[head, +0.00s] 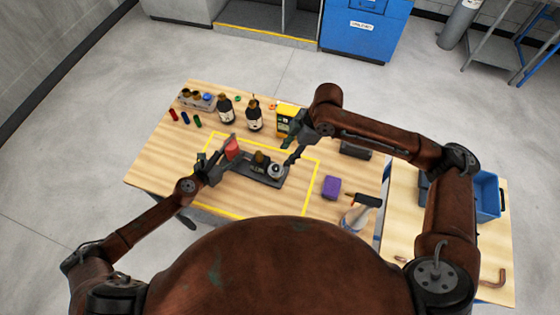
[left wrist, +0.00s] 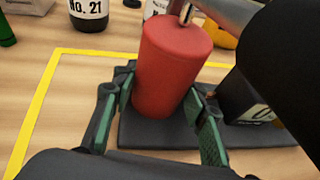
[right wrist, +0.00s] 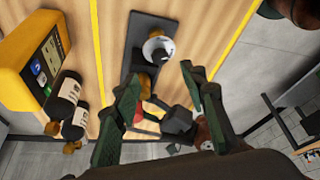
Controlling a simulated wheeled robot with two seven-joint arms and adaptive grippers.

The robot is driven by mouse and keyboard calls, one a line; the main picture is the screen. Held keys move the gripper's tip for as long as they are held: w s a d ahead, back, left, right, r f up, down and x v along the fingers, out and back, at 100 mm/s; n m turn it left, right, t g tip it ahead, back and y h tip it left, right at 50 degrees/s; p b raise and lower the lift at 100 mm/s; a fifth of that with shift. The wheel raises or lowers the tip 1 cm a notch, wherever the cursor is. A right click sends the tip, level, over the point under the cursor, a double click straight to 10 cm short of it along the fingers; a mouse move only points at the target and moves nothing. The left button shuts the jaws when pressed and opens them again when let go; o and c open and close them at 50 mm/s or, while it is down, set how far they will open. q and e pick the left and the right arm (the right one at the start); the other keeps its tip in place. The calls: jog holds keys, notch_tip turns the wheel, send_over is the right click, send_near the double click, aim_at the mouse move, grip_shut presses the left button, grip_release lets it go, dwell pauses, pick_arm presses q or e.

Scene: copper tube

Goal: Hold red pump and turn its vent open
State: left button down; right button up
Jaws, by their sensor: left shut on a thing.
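The red pump (head: 233,148) is an upright red cylinder at the left end of a dark base plate (head: 270,182). It also shows in the left wrist view (left wrist: 168,70), with a metal rod at its top. My left gripper (head: 226,157) is shut around the cylinder, one finger on each side. A round silver-white part (head: 275,170) with a dark centre sits at the plate's other end; whether it is the vent I cannot tell. It shows in the right wrist view (right wrist: 158,48). My right gripper (head: 291,157) is open and empty, above and beside that part.
Yellow tape outlines the work area. Two dark bottles (head: 254,116) and a yellow device (head: 286,117) stand behind it. A purple block (head: 331,187) and a spray bottle (head: 355,215) are at right. A blue bin (head: 487,194) stands on the side table.

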aim_at(276, 167)
jog(key=x, duration=0.8)
jog(key=shift+a+f, duration=0.1)
jog(key=shift+c, duration=0.6)
grip_shut()
